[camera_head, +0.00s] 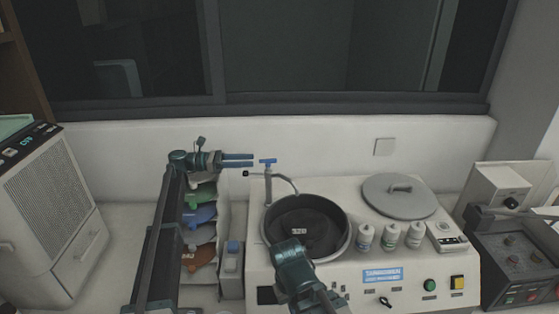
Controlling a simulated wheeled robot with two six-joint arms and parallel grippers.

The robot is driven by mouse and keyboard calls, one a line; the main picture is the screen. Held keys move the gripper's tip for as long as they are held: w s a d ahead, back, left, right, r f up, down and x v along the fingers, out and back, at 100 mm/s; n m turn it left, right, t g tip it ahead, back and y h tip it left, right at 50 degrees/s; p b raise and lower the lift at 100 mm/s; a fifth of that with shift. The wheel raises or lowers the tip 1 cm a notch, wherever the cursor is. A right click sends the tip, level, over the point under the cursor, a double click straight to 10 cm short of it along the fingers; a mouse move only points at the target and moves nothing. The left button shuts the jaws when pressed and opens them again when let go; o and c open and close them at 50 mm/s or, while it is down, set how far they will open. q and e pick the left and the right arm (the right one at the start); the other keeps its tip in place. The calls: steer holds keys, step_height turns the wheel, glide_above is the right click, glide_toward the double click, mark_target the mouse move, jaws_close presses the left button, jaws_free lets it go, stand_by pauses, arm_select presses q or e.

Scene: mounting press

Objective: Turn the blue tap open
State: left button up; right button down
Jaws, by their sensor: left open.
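The blue tap (267,162) is a small T-shaped handle on top of a thin upright pipe with a curved metal spout. It stands at the back left of the black round basin (305,228). My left gripper (252,160) comes in from the left at the tap's height. Its two fingers point right and are open with a gap between them. Their tips end just left of the tap handle, and nothing shows between them. My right gripper (328,302) is low in front of the basin, partly cut off by the bottom edge, so its jaws are unclear.
The white press machine (350,285) carries a grey round lid (398,196), several white bottles (390,235) and front buttons. A rack with coloured bags (200,215) stands beside my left arm. A beige ventilated unit (55,210) is left, a dark control box (520,255) right.

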mark_target(268, 162)
arm_select(q)
steer(key=d, duration=1)
steer(key=shift+d, duration=0.35)
jaws_close()
